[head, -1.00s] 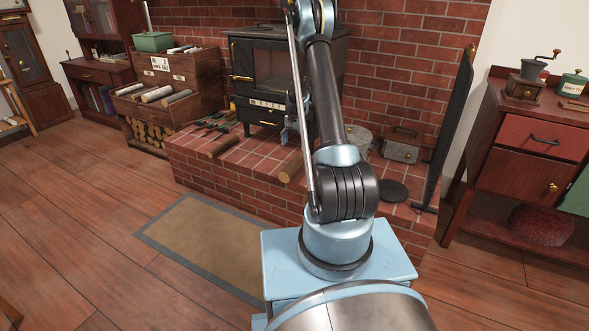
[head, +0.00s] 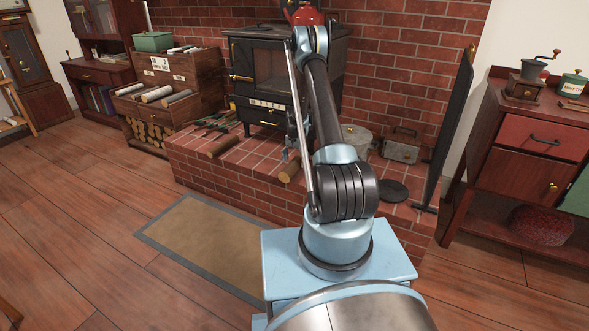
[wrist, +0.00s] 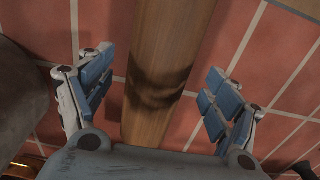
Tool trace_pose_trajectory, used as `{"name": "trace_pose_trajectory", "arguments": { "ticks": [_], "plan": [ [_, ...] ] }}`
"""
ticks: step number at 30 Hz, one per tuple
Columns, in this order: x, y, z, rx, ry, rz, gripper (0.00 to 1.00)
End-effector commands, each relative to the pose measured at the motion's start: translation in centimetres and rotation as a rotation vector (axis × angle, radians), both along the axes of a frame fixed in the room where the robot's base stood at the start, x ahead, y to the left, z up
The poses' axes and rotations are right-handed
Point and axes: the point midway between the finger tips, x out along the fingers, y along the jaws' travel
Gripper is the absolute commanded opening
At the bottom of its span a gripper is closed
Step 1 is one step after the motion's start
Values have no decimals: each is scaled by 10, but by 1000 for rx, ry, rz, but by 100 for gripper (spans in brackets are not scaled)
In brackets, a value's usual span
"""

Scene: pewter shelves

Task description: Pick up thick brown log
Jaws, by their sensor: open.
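A thick brown log (head: 291,168) lies on the brick hearth in front of the stove, partly hidden by my arm in the head view. In the wrist view the log (wrist: 165,60) runs between the two blue-grey fingers of my gripper (wrist: 160,72). The fingers are open, one on each side of the log, with gaps to it on both sides. A dark shadow crosses the log. In the head view my gripper (head: 292,152) is low over the hearth, mostly hidden behind my arm.
Another log (head: 225,146) lies farther left on the hearth (head: 250,168), near tools. The black stove (head: 265,85) stands behind. A metal bucket (head: 356,140), a grey box (head: 401,148) and a dark disc (head: 393,190) are to the right.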

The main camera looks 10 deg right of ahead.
Motion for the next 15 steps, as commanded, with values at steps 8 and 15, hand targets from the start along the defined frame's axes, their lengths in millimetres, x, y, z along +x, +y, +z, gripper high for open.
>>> {"name": "trace_pose_trajectory", "arguments": {
  "ticks": [8,15],
  "plan": [
    [0,0,-24,0,0,0,82],
    [0,0,-24,0,0,0,66]
  ]
}}
